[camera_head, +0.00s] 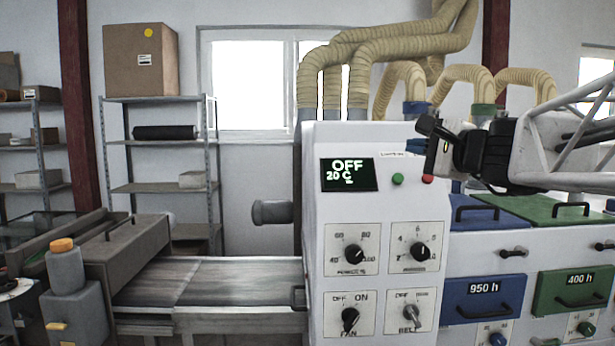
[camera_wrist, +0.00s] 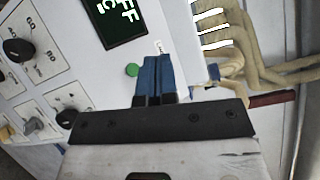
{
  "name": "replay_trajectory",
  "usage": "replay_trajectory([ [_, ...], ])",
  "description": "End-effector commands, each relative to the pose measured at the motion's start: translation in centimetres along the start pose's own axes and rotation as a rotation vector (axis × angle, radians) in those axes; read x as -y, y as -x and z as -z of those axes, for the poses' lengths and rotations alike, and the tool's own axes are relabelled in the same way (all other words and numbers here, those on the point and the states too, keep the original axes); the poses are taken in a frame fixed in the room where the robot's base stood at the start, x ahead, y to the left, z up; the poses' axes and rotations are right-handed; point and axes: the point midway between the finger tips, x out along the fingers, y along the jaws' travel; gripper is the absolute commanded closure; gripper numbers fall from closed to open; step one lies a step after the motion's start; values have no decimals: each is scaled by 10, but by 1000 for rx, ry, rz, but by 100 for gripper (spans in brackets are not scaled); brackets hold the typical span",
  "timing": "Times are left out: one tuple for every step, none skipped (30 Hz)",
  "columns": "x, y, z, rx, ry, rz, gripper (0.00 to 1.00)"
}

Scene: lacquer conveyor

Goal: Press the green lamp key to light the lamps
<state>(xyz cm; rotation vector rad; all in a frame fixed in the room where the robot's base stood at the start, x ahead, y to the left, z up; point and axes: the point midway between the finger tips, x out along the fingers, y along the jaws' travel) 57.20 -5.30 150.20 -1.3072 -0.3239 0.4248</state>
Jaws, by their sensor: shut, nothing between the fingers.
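My gripper (camera_head: 415,146) is in front of the panel, above and right of the green key. In the wrist view its blue fingers (camera_wrist: 157,62) are together and hold nothing. A red key (camera_head: 428,178) sits right of the green one, just under my gripper. The display (camera_head: 348,175) reads OFF and 20 C. I cannot tell the gap between fingertips and panel.
Several black knobs (camera_head: 354,254) sit on the panel below the keys. A conveyor belt (camera_head: 200,277) runs into the machine from the left. Blue (camera_head: 484,299) and green (camera_head: 573,292) drawers stand at right. Beige hoses (camera_head: 400,48) rise above the panel.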

Motion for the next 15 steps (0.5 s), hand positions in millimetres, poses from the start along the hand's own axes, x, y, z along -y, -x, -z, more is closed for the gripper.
replay_trajectory([
  [-1, -1, 1, 0, -1, 0, 100],
  [-2, -2, 2, 0, -1, -1, 100],
  [-3, -3, 2, 0, -1, -1, 100],
  [-4, -5, 3, 0, -1, -1, 100],
  [-4, -6, 4, 0, -1, -1, 100],
  [-6, -8, 6, 0, -1, -1, 100],
  [-7, -9, 7, 0, -2, -1, 100],
  [-8, -11, 8, 0, -2, -2, 100],
  [-10, -13, 10, 0, -2, -2, 100],
  [-12, -15, 11, 0, -1, -2, 100],
  [-13, -17, 13, 0, -1, -2, 100],
  [-15, -20, 15, 0, -1, -2, 100],
  [-17, -22, 16, 0, -2, -2, 100],
  [-18, -24, 18, 0, -3, -2, 100],
  [-21, -27, 20, 0, -2, -2, 100],
])
